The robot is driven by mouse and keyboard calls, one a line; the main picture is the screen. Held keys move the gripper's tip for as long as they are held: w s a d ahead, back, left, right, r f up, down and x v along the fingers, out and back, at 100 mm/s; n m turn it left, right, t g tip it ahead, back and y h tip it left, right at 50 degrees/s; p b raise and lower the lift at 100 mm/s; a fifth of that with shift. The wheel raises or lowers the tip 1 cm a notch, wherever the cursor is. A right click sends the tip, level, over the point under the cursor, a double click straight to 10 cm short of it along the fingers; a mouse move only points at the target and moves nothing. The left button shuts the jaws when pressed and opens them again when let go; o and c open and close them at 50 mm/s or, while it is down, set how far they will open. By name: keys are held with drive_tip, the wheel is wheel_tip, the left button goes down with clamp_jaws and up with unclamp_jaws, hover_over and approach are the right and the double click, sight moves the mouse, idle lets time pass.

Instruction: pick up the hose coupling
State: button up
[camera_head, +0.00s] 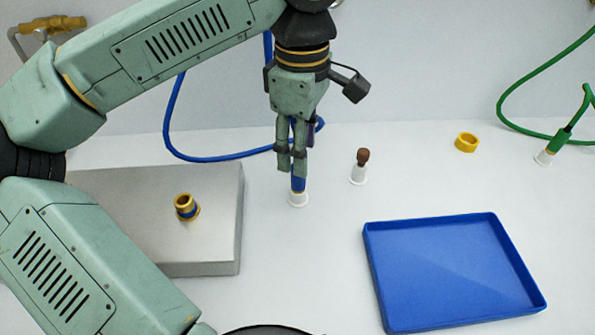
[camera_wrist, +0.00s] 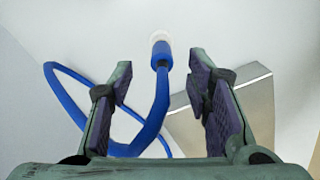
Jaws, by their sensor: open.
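The hose coupling (camera_head: 298,185) is a blue end piece on a blue hose (camera_head: 172,122). It stands upright in a small white holder (camera_head: 298,200) on the white floor. My gripper (camera_head: 292,168) is open, pointing down just above it. In the wrist view the coupling (camera_wrist: 162,57) lies between the lines of my gripper's open fingers (camera_wrist: 160,72), near and slightly beyond the tips. Both fingers look apart from it there. The hose loops out to the left and passes between the fingers. In the head view my fingers hide part of the hose near the coupling.
A brown-topped piece (camera_head: 362,157) in a white holder is close right. A blue tray (camera_head: 455,325), yellow ring (camera_head: 467,142) and green hose (camera_head: 512,88) are further right.

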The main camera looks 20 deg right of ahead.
sight(298, 178)
drive_tip(key=shift+a+f+p, duration=0.15)
drive_tip(key=shift+f+p, duration=0.7)
drive_tip(key=shift+f, duration=2.1)
clamp_jaws()
